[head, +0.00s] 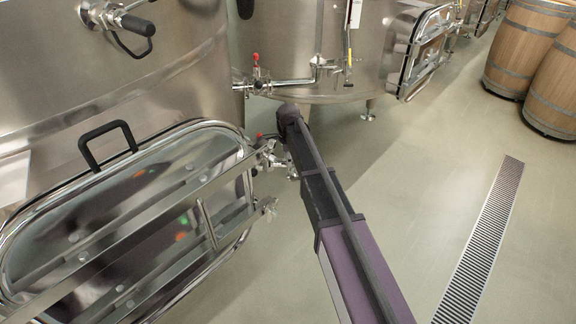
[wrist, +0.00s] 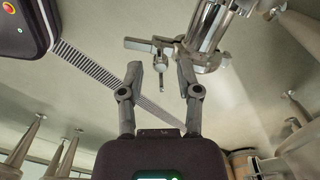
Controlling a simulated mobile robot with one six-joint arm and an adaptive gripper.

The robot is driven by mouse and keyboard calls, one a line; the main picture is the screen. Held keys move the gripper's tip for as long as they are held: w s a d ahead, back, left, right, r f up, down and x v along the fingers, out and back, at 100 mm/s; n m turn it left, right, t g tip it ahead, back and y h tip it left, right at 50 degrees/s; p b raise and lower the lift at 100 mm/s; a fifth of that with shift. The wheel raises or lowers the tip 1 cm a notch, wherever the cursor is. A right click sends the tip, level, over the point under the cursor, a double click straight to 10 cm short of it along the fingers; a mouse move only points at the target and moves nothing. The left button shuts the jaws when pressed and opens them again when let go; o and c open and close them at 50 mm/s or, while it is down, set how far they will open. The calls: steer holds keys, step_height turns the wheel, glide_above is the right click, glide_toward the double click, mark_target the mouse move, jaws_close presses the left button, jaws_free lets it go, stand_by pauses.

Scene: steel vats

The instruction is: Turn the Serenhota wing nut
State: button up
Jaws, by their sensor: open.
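In the head view a small winged steel fitting (head: 268,206), which looks like a wing nut, sits at the right edge of the oval vat hatch (head: 232,252). My arm reaches past the hatch, and its far end hides my gripper there. In the wrist view my gripper (wrist: 159,68) is open, with two dark fingers spread apart. A polished steel fitting (wrist: 207,28) with a crossbar and a thin pin stands at the fingertips. The pin shows between them; the right fingertip overlaps the fitting in the picture. I cannot tell if they touch, or whether this is the wing nut.
A red-handled valve (head: 256,68) and pipe stand by the second vat (head: 290,40). A black handle (head: 107,138) tops the hatch. Wooden barrels (head: 527,42) stand at the back right. A floor drain (head: 482,240) crosses the open floor on the right.

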steer(key=shift+f, duration=0.4)
jaws_close()
